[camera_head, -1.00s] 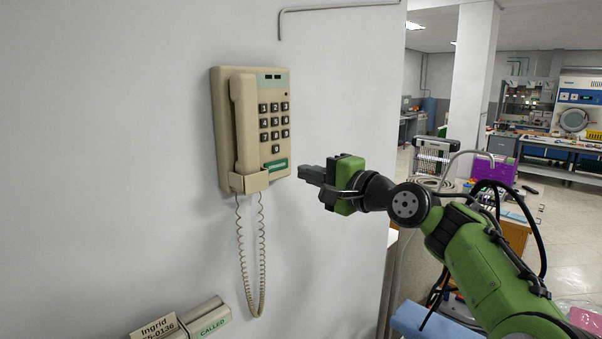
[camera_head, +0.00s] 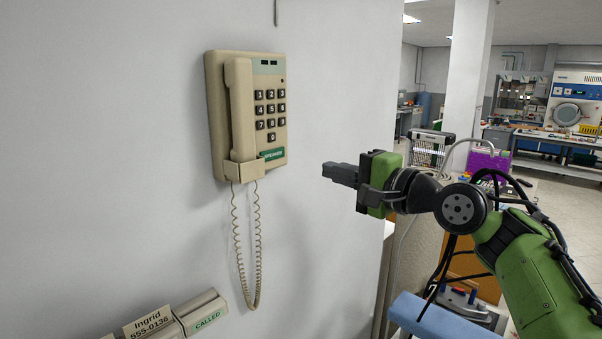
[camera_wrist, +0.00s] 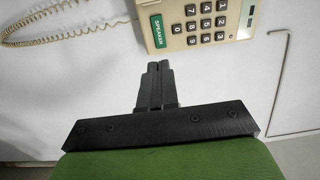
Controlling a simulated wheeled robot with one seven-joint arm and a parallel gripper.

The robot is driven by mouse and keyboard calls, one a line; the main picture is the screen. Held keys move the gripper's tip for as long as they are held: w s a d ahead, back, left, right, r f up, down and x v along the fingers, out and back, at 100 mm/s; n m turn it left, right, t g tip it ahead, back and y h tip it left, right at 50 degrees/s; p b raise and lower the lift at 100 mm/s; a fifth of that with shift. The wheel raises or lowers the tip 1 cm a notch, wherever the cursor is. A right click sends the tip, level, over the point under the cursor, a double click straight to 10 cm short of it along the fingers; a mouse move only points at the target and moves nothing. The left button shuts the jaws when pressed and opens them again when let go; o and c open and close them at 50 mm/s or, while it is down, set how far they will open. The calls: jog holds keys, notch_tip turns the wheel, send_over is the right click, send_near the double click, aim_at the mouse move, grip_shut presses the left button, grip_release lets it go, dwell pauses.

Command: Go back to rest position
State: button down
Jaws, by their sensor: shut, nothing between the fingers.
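My gripper (camera_head: 326,170) is shut and empty, in the air to the right of a beige wall phone (camera_head: 271,140) and apart from it. In the wrist view my gripper's closed fingers (camera_wrist: 157,68) point toward the wall just below the phone's keypad side (camera_wrist: 195,25). The phone's handset (camera_head: 241,110) rests in its cradle, and its coiled cord (camera_head: 256,265) hangs below in a loop.
A name card reading Ingrid (camera_head: 150,318) and a block marked CALLED (camera_head: 205,318) sit at the lower wall. A pale blue padded surface (camera_head: 440,318) lies below my arm. The wall's edge is left of my arm; a room with benches and machines opens behind.

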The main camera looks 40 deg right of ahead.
jog(key=shift+w, duration=0.1)
jog(key=w+a+f+n+g+y, duration=0.1)
jog(key=w+a+f+g, duration=0.1)
jog(key=w+a+f, duration=0.3)
jog(key=w+a+f+n+g+y, duration=0.1)
jog(key=w+a+f+n+g, duration=0.1)
jog(key=w+f, duration=0.35)
jog(key=a+f+n+g, duration=0.1)
jog(key=a+f+g, duration=0.1)
jog(key=a+f, duration=0.2)
jog(key=a+f+n+g, duration=0.1)
jog(key=a+f+g, duration=0.1)
jog(key=f, duration=0.3)
jog(key=w+a+f+n+g+h+b, duration=0.1)
jog(key=a+f+n+g, duration=0.1)
jog(key=a+f, duration=0.2)
jog(key=shift+a+f, duration=0.15)
jog(key=shift+a, duration=0.7)
jog(key=s+a+f+n, duration=0.1)
jog(key=s+a+n, duration=0.2)
jog(key=s, duration=0.4)
jog(key=s+a+f+n+g+h, duration=0.1)
jog(key=s+a+f+n, duration=0.1)
jog(key=s, duration=0.6)
jog(key=s+a+f+n+g+b, duration=0.1)
jog(key=s+a+f+n, duration=0.1)
jog(key=s+a+n, duration=0.3)
jog(key=s, duration=0.3)
jog(key=shift+f+n+h, duration=0.25)
jog(key=shift+n+h, duration=0.05)
